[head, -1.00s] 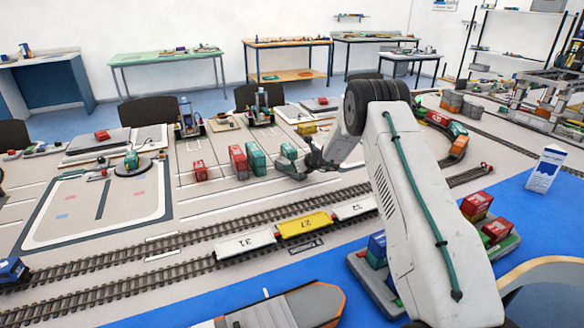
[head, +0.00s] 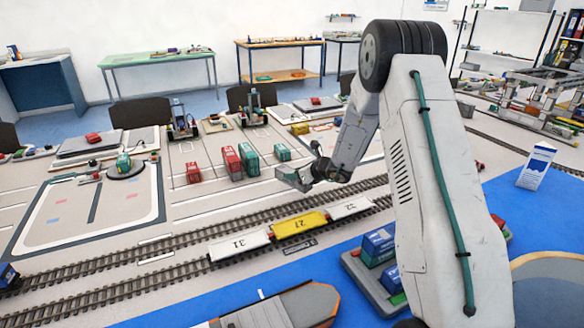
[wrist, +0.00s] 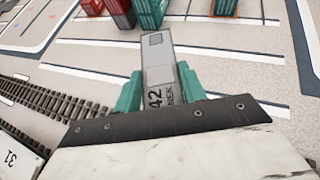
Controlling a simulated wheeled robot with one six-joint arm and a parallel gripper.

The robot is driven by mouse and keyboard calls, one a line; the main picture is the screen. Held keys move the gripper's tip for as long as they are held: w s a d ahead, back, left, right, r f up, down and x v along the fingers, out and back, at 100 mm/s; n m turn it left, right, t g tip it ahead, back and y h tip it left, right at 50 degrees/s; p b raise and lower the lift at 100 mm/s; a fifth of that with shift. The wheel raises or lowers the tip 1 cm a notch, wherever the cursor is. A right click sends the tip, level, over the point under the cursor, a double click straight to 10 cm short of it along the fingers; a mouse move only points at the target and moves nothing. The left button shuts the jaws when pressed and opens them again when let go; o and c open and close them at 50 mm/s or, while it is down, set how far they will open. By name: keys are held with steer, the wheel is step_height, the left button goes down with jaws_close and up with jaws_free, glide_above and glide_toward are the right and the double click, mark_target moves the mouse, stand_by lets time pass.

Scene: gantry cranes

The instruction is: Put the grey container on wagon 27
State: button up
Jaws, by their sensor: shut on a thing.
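My gripper (head: 308,178) is shut on the grey container (wrist: 158,62), which bears the number 42 and sticks out between the green fingers in the wrist view. In the head view the grey container (head: 288,178) is small and held just behind the tracks, above the pale floor. Wagon 27 (head: 299,225) is yellow, with an empty top. It stands on the rails between white wagon 31 (head: 238,245) and another white wagon (head: 350,207). The gripper is behind wagon 27 in the head view. Wagon 31 shows at the lower left of the wrist view (wrist: 18,160).
Red containers (head: 193,173) and teal containers (head: 249,158) stand on the yard behind the tracks. A grey carrier with blue containers (head: 379,243) and a grey boat (head: 285,307) are on the blue area in front. A white sign (head: 536,165) stands at right.

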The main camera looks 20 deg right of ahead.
steer(key=shift+s+a+r, duration=0.15)
steer(key=shift+s, duration=0.7)
step_height(320, 180, up, 6)
steer(key=shift+r, duration=0.2)
steer(key=shift+s+r, duration=0.15)
steer(key=shift+s, duration=0.05)
steer(key=shift+s+f+h, duration=0.35)
steer(key=shift+s+h, duration=0.05)
steer(key=shift+s, duration=0.05)
steer(key=s+a+r, duration=0.2)
steer(key=s+a, duration=0.2)
steer(key=a, duration=0.2)
steer(key=s+a+r+m, duration=0.1)
steer(key=s+a+r, duration=0.1)
steer(key=a, duration=0.4)
steer(key=shift+s+a+r, duration=0.2)
steer(key=shift+s+a, duration=0.15)
steer(key=shift+s, duration=0.5)
steer(key=shift+a, duration=0.1)
